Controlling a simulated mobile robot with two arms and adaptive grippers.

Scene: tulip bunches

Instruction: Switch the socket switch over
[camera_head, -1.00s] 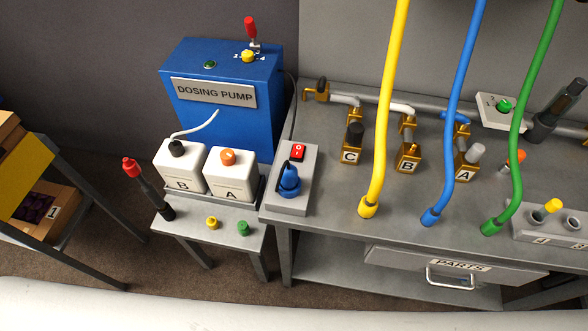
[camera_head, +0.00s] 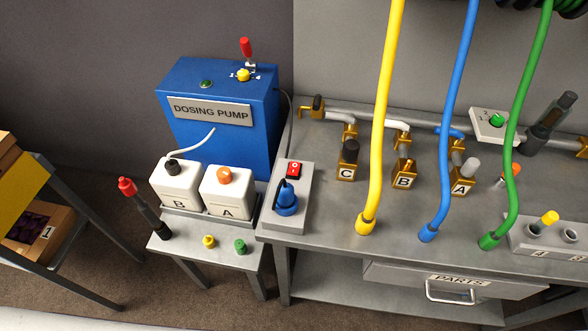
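The socket box (camera_head: 300,216) is a grey block lying at the left end of the metal bench. Its red rocker switch (camera_head: 294,170), with white marks, sits on the upper part of the box. A blue plug (camera_head: 286,202) with a dark cable sits in the socket below the switch. Which way the rocker is tipped is too small to tell. Neither of my grippers shows in the head view.
The blue dosing pump (camera_head: 222,140) stands left of the socket, behind two white canisters marked B (camera_head: 174,185) and A (camera_head: 226,195). Yellow (camera_head: 384,120), blue (camera_head: 457,120) and green hoses (camera_head: 523,120) hang over the bench (camera_head: 335,220). Bench space right of the socket is partly clear.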

